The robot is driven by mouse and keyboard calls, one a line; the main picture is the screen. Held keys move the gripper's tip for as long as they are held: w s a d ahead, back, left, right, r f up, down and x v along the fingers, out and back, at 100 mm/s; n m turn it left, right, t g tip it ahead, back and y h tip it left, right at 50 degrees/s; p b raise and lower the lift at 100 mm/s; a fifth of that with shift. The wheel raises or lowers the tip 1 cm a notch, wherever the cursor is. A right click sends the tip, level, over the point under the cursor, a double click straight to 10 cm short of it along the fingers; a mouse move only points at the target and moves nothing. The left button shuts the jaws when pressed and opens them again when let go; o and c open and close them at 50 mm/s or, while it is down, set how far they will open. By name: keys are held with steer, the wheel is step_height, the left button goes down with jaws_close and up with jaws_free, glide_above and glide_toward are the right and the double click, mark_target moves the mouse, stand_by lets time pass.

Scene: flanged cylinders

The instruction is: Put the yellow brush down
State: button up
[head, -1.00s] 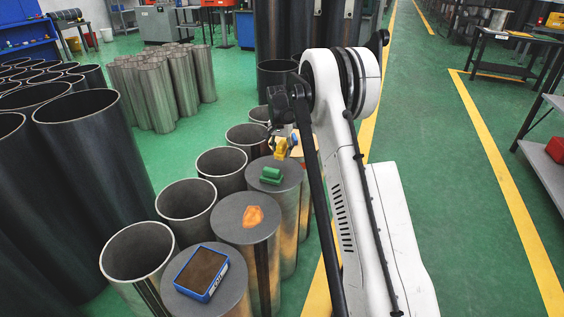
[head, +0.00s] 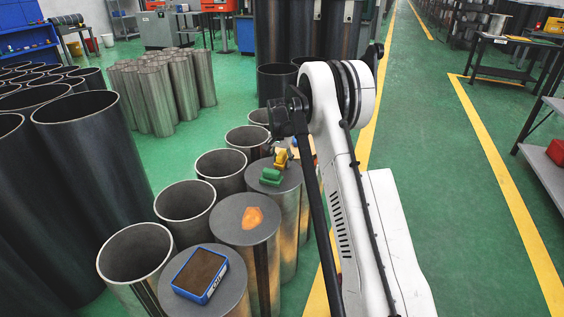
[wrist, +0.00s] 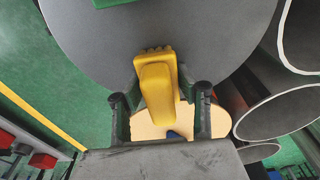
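The yellow brush (head: 281,158) is at the far edge of a grey flanged cylinder top (head: 287,180), just beyond a green brush (head: 271,177). In the wrist view the yellow brush (wrist: 156,80) has its bristle end over the grey top (wrist: 100,45), and its other end reaches past the rim. My gripper (wrist: 162,103) is open around the brush, with one finger on each side and gaps visible between them. In the head view my gripper (head: 279,140) is partly hidden by my arm. Whether the brush fully rests on the top is hard to tell.
An orange lump (head: 252,217) and a blue-framed box (head: 200,273) sit on the nearer cylinder tops. Open hollow cylinders (head: 185,200) stand along the left side. A tan top (wrist: 150,126) lies beyond the grey one.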

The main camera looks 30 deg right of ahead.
mark_target(280, 155)
steer(key=o, duration=0.4)
steer(key=shift+f, duration=0.3)
steer(key=r+p, duration=0.1)
steer(key=r, duration=0.3)
steer(key=a+r+p, duration=0.1)
steer(key=r, duration=0.3)
steer(key=s+r+p, duration=0.1)
steer(key=r, duration=0.4)
steer(key=shift+a+r+p, duration=0.1)
steer(key=shift+a+p, duration=0.05)
steer(key=shift+p, duration=0.15)
steer(key=s+a+r+n+t, duration=0.2)
steer(key=s+a+r+n, duration=0.1)
steer(key=s+a+r, duration=0.55)
steer(key=s+a+r+n+t, duration=0.1)
steer(key=s+a+r+n, duration=0.1)
steer(key=s+a+r, duration=0.65)
steer(key=s+a+f+n+t, duration=0.1)
steer(key=s+a, duration=0.1)
steer(key=s, duration=0.7)
steer(key=s+a+f+n+t, duration=0.1)
steer(key=s+a+n, duration=0.1)
steer(key=s, duration=0.8)
steer(key=s+a+f+n+t+y, duration=0.1)
steer(key=s+f, duration=0.1)
steer(key=s, duration=0.7)
steer(key=shift+s+a+n, duration=0.15)
steer(key=shift+a+n, duration=0.25)
